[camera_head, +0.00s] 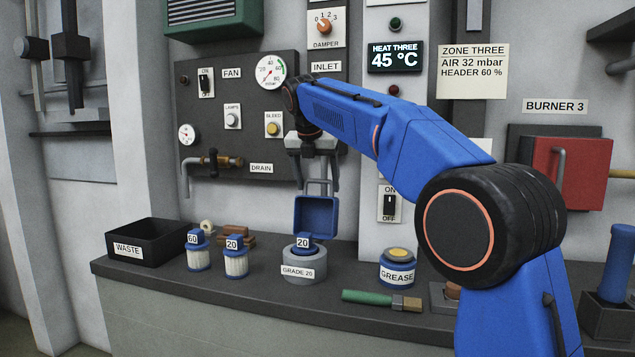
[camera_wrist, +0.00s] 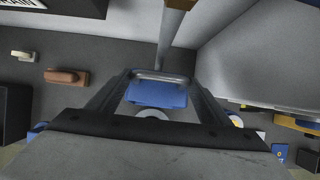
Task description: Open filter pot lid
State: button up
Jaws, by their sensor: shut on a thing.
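The filter pot (camera_head: 303,268) is a round grey pot with a GRADE label, standing on the dark bench in the head view. Its blue lid (camera_head: 316,216) stands about upright at the pot's back edge, raised off the mouth. A blue-topped filter marked 20 (camera_head: 303,243) shows in the pot. My gripper (camera_head: 318,186) is above the pot, shut on the metal handle at the lid's upper edge. In the wrist view the handle (camera_wrist: 160,76) and the blue lid (camera_wrist: 157,95) lie between the fingers. The hinge is not clearly visible.
Two filters, marked 60 (camera_head: 198,256) and 20 (camera_head: 236,264), stand left of the pot, near a black WASTE bin (camera_head: 150,244). A GREASE tin (camera_head: 397,270) and a green-handled brush (camera_head: 380,300) are to its right. The control panel wall rises close behind.

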jog(key=shift+a+r, duration=0.1)
jog(key=shift+a, duration=0.05)
jog(key=o, duration=1.2)
jog(key=v, duration=1.7)
jog(key=shift+s+r, duration=0.1)
jog(key=shift+s, duration=0.05)
